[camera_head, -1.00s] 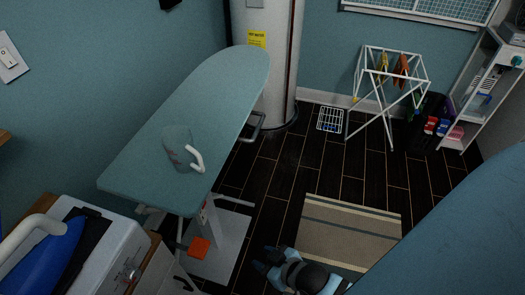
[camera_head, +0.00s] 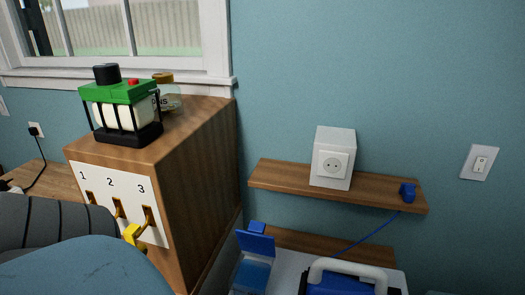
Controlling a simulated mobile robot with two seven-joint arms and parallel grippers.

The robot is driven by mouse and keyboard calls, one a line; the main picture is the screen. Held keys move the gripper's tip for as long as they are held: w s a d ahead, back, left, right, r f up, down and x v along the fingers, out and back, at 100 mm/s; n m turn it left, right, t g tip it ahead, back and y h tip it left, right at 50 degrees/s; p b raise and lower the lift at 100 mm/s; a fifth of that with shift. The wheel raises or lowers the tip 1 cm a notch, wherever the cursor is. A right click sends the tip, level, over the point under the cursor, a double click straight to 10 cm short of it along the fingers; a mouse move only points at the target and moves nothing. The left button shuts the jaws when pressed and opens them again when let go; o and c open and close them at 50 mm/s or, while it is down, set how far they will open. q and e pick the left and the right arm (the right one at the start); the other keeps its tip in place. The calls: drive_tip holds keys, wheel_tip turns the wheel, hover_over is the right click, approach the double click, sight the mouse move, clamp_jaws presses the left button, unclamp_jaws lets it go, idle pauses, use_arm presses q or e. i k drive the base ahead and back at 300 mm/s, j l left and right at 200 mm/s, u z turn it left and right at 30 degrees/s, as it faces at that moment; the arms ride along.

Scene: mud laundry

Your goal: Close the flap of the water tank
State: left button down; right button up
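The water tank (camera_head: 251,274) shows at the bottom of the head view as a blue, see-through part at the left end of a white appliance (camera_head: 285,262). Its blue flap (camera_head: 256,243) stands raised above the tank, so the tank appears open. The lower part of the tank is cut off by the picture edge. Neither gripper is in view.
A blue appliance with a white handle (camera_head: 345,266) sits right of the tank. A wooden cabinet (camera_head: 205,170) with numbered hooks stands left, carrying a green-topped device (camera_head: 122,105).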

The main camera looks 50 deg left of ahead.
sight(254, 241)
drive_tip(key=u, duration=1.65)
